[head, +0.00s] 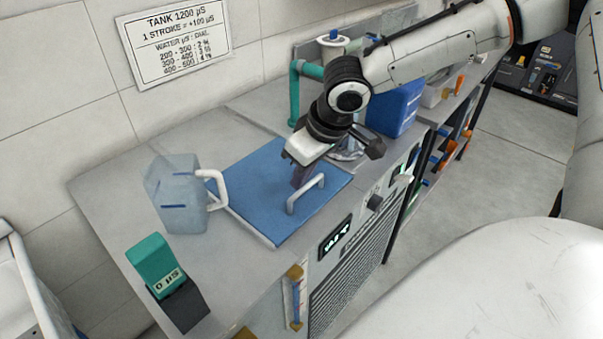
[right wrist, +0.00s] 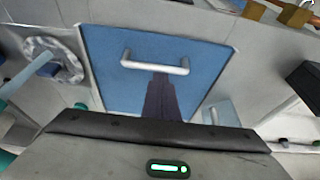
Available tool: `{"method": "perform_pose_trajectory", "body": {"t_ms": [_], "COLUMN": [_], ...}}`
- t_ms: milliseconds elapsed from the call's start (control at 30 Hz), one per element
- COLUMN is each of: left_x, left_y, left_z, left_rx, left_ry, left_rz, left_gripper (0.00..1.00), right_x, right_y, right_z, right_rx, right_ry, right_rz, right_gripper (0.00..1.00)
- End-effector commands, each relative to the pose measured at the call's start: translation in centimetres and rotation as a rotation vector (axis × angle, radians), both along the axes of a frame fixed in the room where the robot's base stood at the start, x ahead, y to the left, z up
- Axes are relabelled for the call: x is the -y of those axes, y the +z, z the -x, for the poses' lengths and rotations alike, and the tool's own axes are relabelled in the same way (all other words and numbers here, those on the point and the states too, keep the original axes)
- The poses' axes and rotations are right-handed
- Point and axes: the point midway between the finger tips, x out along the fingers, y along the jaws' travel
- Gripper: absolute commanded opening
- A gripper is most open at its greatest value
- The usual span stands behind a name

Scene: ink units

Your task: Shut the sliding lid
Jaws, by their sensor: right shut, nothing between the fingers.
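The sliding lid (head: 255,185) is a flat blue panel set in the grey counter, with a pale rim along its edges. No open gap shows beside it. A white bar handle (head: 306,193) stands on its near right part. My right gripper (head: 299,184) points down over the lid just behind the handle, its dark fingers shut and empty. In the right wrist view the lid (right wrist: 110,70) spreads beyond the fingers (right wrist: 161,76), whose tips are close to the handle (right wrist: 155,66); I cannot tell whether they touch it. My left gripper is out of sight.
A translucent jug (head: 178,195) stands at the lid's left edge. A teal and black gauge (head: 158,268) stands at the counter's near left. A teal-handled pump (head: 294,95) and a blue box (head: 396,108) stand beyond the lid. A display panel (head: 335,238) faces the front.

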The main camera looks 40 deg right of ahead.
Motion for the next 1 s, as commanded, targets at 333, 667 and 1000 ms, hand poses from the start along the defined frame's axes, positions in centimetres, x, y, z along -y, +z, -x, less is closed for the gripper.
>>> {"method": "perform_pose_trajectory", "body": {"t_ms": [333, 667, 1000], "left_x": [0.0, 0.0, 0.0], "left_y": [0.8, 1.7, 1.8], "left_z": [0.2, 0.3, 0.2], "left_rx": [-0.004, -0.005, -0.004], "left_ry": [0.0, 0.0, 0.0], "left_rz": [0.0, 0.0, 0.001], "left_gripper": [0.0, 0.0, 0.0], "right_x": [0.1, 0.4, 0.4], "right_y": [3.6, 8.7, 9.6], "right_z": [1.5, 3.1, 3.5], "right_rx": [-0.007, -0.002, -0.003], "right_ry": [-0.002, 0.0, 0.001], "right_rz": [-0.002, -0.001, 0.0], "right_gripper": [0.0, 0.0, 0.0]}}
